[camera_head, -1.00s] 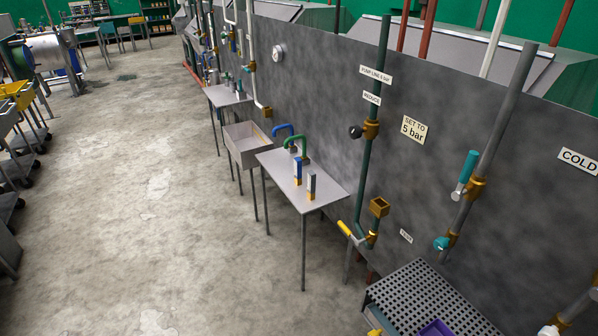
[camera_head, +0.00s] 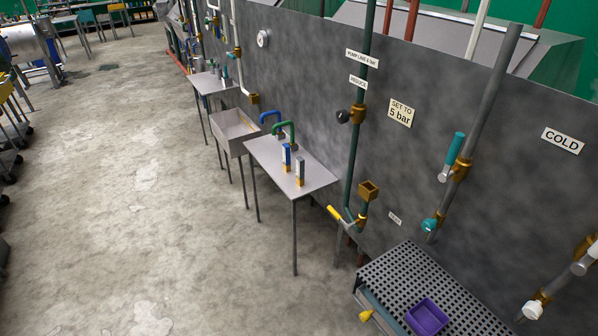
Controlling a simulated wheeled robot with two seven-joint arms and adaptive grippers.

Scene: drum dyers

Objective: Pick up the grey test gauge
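A grey upright gauge (camera_head: 300,171) with a brass-coloured foot stands near the front edge of a small grey table (camera_head: 318,182) by the wall. A similar blue gauge (camera_head: 286,158) stands just behind it to the left. Neither of my grippers shows in the head view, and nothing is seen touching the grey gauge.
Green (camera_head: 284,128) and blue (camera_head: 268,117) bent hoses are at the table's back. A yellow-handled valve (camera_head: 336,213) and brass fitting (camera_head: 368,190) are right of the table. A perforated bench (camera_head: 400,272) with a purple tray (camera_head: 427,317) is nearer. The floor (camera_head: 150,220) at left is clear.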

